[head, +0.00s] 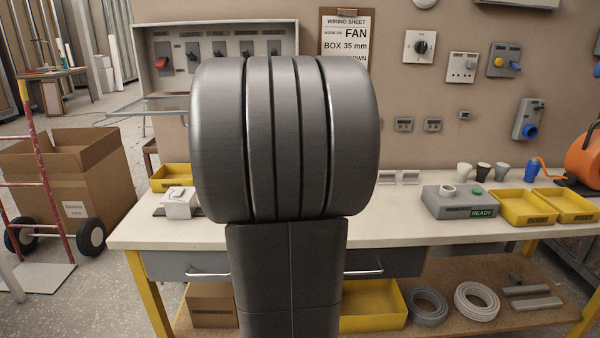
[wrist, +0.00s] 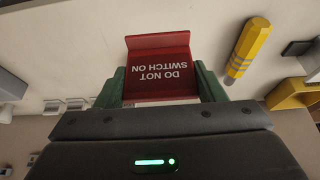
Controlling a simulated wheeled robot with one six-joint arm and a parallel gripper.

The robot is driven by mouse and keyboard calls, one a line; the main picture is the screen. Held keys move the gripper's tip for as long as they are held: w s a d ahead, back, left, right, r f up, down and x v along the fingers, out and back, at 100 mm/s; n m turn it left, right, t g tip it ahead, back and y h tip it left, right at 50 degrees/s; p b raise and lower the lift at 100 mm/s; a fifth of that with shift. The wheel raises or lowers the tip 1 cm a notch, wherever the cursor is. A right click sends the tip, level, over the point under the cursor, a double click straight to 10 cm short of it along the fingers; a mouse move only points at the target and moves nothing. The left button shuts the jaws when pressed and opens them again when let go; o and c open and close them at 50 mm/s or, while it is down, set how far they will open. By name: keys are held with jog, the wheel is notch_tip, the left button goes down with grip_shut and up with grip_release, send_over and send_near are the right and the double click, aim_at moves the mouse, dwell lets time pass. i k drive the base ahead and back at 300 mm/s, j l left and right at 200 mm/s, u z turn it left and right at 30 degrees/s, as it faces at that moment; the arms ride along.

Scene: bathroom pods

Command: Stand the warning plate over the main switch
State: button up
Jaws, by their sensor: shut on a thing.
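The warning plate (wrist: 160,68) is a red bent plate with white text "DO NOT SWITCH ON", upside down in the wrist view. My gripper (wrist: 160,86) has its green fingers on either side of the plate and is shut on it. A pale surface lies behind the plate; I cannot tell if they touch. In the head view my arm hides the gripper and plate. The switch panel (head: 222,27) hangs on the wall at upper left, with several switches in a row. The leftmost one, with a red part (head: 162,62), seems to be the main switch; its label is too small to read.
The workbench (head: 420,232) carries a grey box marked READY (head: 458,202), yellow trays (head: 525,208) and a white box (head: 180,203). A yellow tool (wrist: 247,50) lies right of the plate in the wrist view. A cardboard box (head: 70,170) stands at left.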

aim_at(158, 24)
jog(key=u, duration=0.7)
